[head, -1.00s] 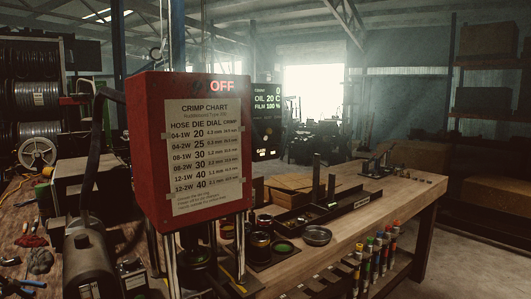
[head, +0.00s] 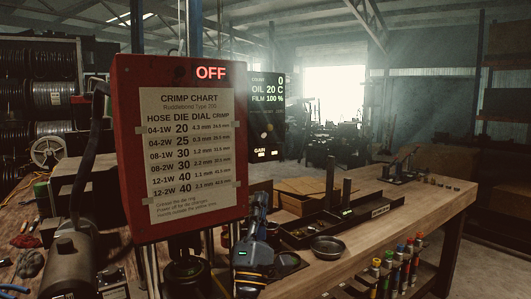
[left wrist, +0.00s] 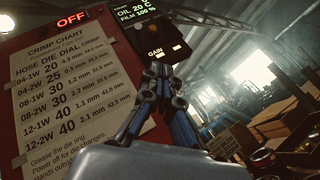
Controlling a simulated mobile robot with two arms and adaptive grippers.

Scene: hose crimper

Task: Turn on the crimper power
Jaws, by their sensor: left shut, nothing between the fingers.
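The crimper is a red box (head: 125,150) with a white crimp chart (head: 186,155) on its front. Red letters on its top edge read OFF (head: 211,73); a dark round part (head: 180,71) sits left of them. A dark panel (head: 266,115) behind its right side shows OIL 20 C, FILM 100 % and GAIN. My left gripper (head: 259,203) is shut and empty, pointing up just right of the box's lower right corner. In the left wrist view the closed fingertips (left wrist: 158,72) appear in front of the panel's lower edge (left wrist: 160,45). My right gripper is out of view.
A grey cylinder (head: 75,258) stands at lower left. Hose reels (head: 45,98) are behind.

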